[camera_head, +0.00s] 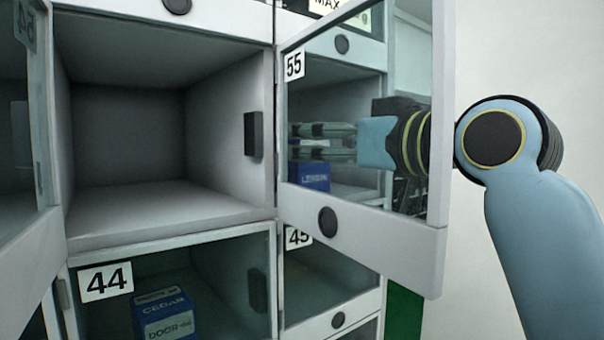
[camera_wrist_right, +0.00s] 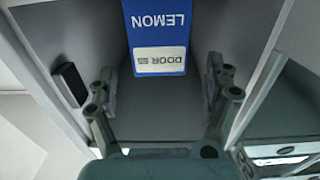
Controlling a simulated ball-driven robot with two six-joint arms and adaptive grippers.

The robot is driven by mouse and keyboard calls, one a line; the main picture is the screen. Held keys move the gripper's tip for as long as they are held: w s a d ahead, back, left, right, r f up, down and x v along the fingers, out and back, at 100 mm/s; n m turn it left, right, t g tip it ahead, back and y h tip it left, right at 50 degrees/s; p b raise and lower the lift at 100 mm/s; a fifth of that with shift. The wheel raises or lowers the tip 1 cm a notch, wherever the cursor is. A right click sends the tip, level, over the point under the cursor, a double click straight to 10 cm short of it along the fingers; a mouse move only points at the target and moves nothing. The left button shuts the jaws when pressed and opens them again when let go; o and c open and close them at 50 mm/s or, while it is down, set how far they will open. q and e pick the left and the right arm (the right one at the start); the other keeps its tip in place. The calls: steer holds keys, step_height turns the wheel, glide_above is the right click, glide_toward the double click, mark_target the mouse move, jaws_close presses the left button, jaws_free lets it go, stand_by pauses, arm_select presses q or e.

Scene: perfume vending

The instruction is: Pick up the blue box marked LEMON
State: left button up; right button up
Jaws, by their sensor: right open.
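The blue LEMON box (camera_head: 312,180) sits in the compartment behind the glass door marked 55 (camera_head: 436,200). I see it through that glass, partly below my gripper. In the right wrist view the box (camera_wrist_right: 158,35) appears upside down, with its name and a white DOOR label facing the camera; its far end is cut off by the frame. My right gripper (camera_head: 294,141) is open and empty, level, reaching into the compartment. In the wrist view its fingers (camera_wrist_right: 162,68) are spread wider than the box, one to each side, with the box ahead between them. My left gripper is out of view.
Door 55 stands swung out between the camera and my right arm. An empty open compartment (camera_head: 170,205) lies to the left, with another open door (camera_head: 45,120) at the left edge. Below, a blue CEDAR box (camera_head: 166,312) sits behind closed door 44 (camera_head: 225,240).

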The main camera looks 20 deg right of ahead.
steer(key=p+x, duration=0.1)
steer(key=x, duration=0.4)
steer(key=shift+w+a, duration=0.1)
steer(key=shift+w, duration=0.15)
steer(key=c, duration=1.3)
